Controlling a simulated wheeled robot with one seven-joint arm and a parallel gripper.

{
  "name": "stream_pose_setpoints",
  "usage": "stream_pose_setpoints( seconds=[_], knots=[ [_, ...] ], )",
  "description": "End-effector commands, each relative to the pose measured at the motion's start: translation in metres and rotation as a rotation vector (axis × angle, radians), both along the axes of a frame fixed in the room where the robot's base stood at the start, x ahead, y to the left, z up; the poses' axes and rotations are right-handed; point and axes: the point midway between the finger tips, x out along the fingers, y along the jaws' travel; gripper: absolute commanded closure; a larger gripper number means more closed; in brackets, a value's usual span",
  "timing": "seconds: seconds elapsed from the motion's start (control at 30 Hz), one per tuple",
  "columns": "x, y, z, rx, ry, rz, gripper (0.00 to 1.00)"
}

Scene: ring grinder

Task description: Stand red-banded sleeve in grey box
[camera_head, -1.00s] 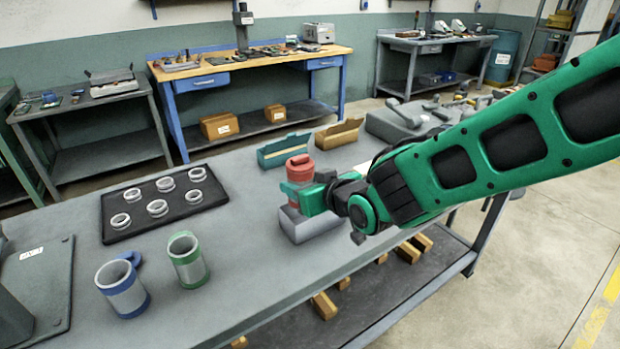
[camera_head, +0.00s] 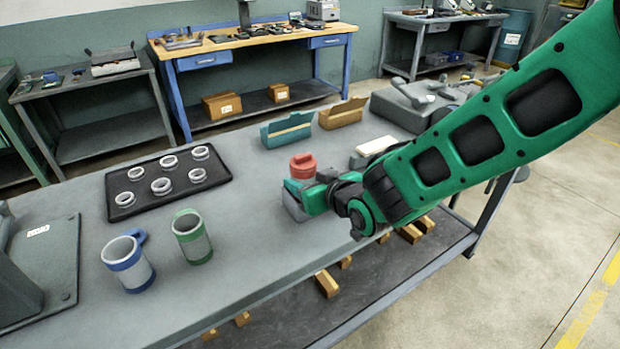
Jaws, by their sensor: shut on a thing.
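The red-banded sleeve (camera_head: 303,167) shows its red upper part above my gripper (camera_head: 304,188). My gripper is shut on it and holds it about upright. The gripper's fingers hide the sleeve's lower part. The grey box (camera_head: 293,207) is on the bench directly below and behind the gripper, mostly covered by it. Whether the sleeve's lower end is inside the box or touches its floor cannot be seen.
A blue-banded sleeve (camera_head: 128,265) and a green-banded sleeve (camera_head: 192,238) stand on the bench at left. A black tray (camera_head: 219,179) holds several rings. A teal bin (camera_head: 287,131), a tan bin (camera_head: 342,115) and a pale-topped grey block (camera_head: 374,149) are behind.

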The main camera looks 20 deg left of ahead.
Motion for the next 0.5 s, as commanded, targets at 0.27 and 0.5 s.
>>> stream_pose_setpoints(
  seconds=[0.27,0.5],
  knots=[
    [0.0002,0.0000,0.0003,0.001,-0.001,0.000,0.68],
    [0.0003,-0.0001,0.0002,0.001,-0.001,0.000,0.37]
  ],
)
